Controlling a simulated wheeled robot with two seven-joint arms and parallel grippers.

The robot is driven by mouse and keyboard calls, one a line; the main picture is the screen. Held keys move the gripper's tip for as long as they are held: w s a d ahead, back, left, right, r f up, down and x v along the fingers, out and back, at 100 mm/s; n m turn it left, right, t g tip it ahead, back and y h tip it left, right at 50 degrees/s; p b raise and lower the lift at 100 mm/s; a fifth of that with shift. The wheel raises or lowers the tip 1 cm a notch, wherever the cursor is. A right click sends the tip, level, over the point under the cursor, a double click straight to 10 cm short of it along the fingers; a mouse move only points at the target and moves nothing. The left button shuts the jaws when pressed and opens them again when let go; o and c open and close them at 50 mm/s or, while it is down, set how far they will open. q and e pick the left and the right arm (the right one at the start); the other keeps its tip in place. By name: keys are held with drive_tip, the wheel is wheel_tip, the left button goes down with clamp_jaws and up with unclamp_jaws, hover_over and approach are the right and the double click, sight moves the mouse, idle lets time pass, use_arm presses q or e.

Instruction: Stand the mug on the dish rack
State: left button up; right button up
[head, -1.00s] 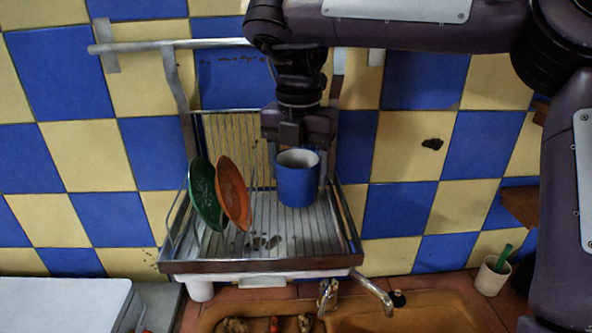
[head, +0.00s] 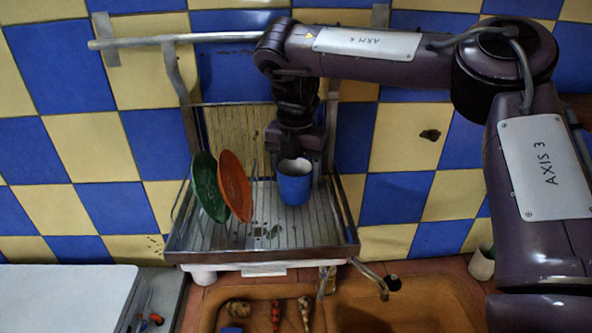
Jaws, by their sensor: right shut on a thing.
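The blue mug (head: 294,188) is upright over the right part of the dish rack (head: 262,258), its pale inside showing from above. My right gripper (head: 294,163) points down from above and is shut on the mug. The mug's base is at or very close to the rack's slatted floor; I cannot tell whether it touches. The rack hangs on the tiled wall. My left gripper is not in view.
A green plate (head: 208,187) and an orange plate (head: 234,186) stand in the rack, left of the mug. Below is a brown sink (head: 420,303) with vegetables and a tap (head: 370,279). A white board (head: 65,298) lies at lower left.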

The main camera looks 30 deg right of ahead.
drive_tip(key=shift+s+f, duration=0.1)
drive_tip(key=shift+f, duration=0.05)
drive_tip(key=o, duration=1.1)
wheel_tip(320, 180, up, 8)
drive_tip(key=shift+f, duration=0.1)
